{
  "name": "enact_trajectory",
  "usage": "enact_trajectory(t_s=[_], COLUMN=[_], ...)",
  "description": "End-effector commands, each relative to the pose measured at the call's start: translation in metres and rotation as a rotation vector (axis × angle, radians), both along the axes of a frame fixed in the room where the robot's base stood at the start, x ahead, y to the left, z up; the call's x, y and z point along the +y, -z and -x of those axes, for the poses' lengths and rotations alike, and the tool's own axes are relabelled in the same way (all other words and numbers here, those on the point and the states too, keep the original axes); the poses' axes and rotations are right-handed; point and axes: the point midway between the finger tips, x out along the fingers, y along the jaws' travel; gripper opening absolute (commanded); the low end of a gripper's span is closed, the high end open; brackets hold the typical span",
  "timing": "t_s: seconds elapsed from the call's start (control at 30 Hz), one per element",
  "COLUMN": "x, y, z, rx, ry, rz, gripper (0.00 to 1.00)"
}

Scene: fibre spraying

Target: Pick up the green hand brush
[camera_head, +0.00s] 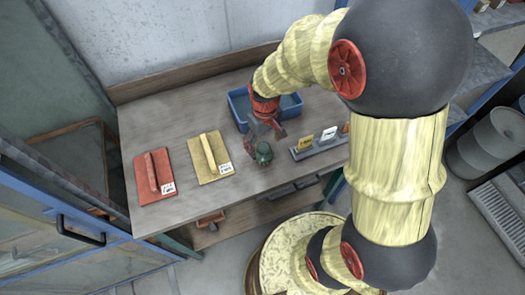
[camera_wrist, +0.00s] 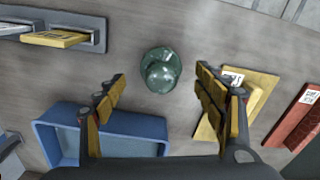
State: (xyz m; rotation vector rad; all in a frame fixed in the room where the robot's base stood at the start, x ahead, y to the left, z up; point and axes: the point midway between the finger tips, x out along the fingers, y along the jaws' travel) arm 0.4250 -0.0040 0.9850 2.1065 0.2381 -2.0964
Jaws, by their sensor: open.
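The green hand brush (camera_head: 264,153) stands on the workbench, with its rounded green top showing. In the wrist view the brush (camera_wrist: 160,66) appears at the upper middle, seen from above. My gripper (camera_head: 262,136) points down over the bench beside the brush. In the wrist view my gripper (camera_wrist: 161,80) is open and empty. Its two yellow-padded fingers appear to the left and right of the brush, with gaps on both sides. I cannot tell how high the fingertips are above the bench.
A blue bin (camera_head: 238,105) stands behind my gripper. A red float (camera_head: 147,190) and a yellow float (camera_head: 201,170) lie to the left on the workbench (camera_head: 234,191). A grey holder (camera_head: 315,151) with small cards stands to the right. Bare bench separates the brush from the yellow float.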

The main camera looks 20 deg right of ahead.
Motion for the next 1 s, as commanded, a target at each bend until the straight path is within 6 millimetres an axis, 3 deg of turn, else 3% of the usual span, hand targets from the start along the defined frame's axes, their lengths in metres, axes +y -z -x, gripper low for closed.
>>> enact_trajectory(t_s=[0.57, 0.83, 1.0], x=[0.002, 0.002, 0.002], y=[0.066, 0.068, 0.068], z=[0.002, 0.002, 0.002], rx=[0.003, 0.001, 0.001], ry=[0.002, 0.002, 0.002], rz=[0.0, 0.0, 0.0], gripper=[0.7, 0.69, 0.6])
